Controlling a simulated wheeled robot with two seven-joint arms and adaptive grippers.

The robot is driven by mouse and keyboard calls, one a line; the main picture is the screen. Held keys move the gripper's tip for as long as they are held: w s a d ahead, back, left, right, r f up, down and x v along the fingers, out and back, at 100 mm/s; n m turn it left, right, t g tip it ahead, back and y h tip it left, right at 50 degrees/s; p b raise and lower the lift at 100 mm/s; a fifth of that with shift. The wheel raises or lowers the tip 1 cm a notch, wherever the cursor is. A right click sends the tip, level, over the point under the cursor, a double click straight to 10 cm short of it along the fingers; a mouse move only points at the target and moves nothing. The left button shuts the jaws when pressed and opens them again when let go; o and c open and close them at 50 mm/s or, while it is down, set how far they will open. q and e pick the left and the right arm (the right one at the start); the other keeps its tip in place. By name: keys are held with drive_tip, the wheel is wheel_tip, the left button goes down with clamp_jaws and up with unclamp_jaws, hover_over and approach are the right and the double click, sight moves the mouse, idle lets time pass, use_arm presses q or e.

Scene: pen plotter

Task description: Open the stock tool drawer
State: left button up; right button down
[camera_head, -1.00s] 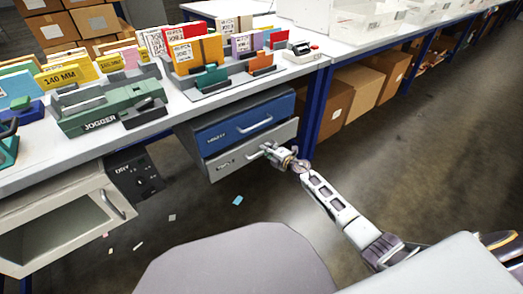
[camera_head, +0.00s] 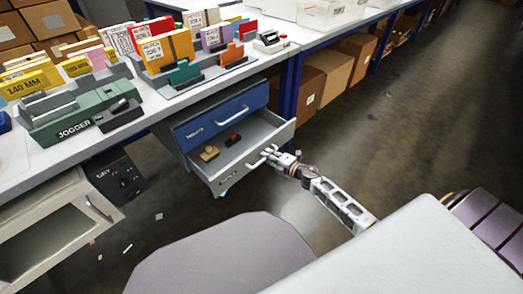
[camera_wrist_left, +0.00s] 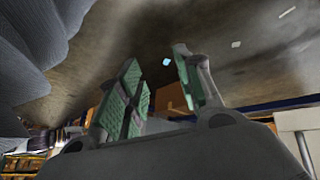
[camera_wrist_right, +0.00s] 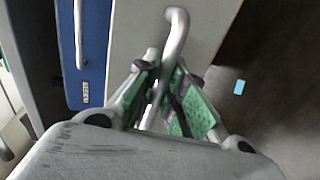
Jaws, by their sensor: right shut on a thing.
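The drawer unit hangs under the bench, with a blue upper drawer (camera_head: 222,117) that is closed and a grey lower drawer (camera_head: 273,132) that stands open. The lower drawer's label is too small to read. Inside it lie a tan block-like item (camera_head: 209,153) and a small red and black item (camera_head: 233,138). My right gripper (camera_head: 270,155) is shut on the grey drawer's handle. In the right wrist view the green-padded fingers close around the silver bar handle (camera_wrist_right: 176,35). My left gripper (camera_wrist_left: 160,90) is open and empty in its wrist view, away from the drawer.
A green jogger (camera_head: 85,115) and racks of coloured cards stand on the bench. A grey cabinet with a window (camera_head: 50,220) is under the bench at left. Cardboard boxes (camera_head: 335,70) sit under the bench at right. The floor before the drawer is clear apart from paper scraps.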

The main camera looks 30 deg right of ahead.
use_arm(q)
drive_tip(key=shift+w+a+r+p, duration=0.1)
drive_tip(key=shift+a+r+p, duration=0.05)
drive_tip(key=shift+r, duration=0.4)
drive_tip(key=shift+w+a+r+p, duration=0.1)
drive_tip(key=shift+r+p, duration=0.05)
drive_tip(key=shift+r, duration=0.35)
use_arm(e)
drive_tip(key=v, duration=0.2)
drive_tip(key=f+v, duration=0.1)
drive_tip(key=v, duration=0.2)
drive_tip(key=shift+s+d, duration=0.1)
drive_tip(key=shift+s, duration=0.2)
use_arm(q)
drive_tip(key=shift+s+f, duration=0.2)
use_arm(e)
drive_tip(key=shift+f, duration=0.1)
use_arm(q)
drive_tip(key=shift+s+d+f, duration=0.1)
use_arm(e)
drive_tip(key=c, duration=1.5)
unclamp_jaws()
drive_tip(key=shift+s, duration=0.15)
drive_tip(key=v, duration=1.1)
drive_tip(key=shift+s, duration=0.35)
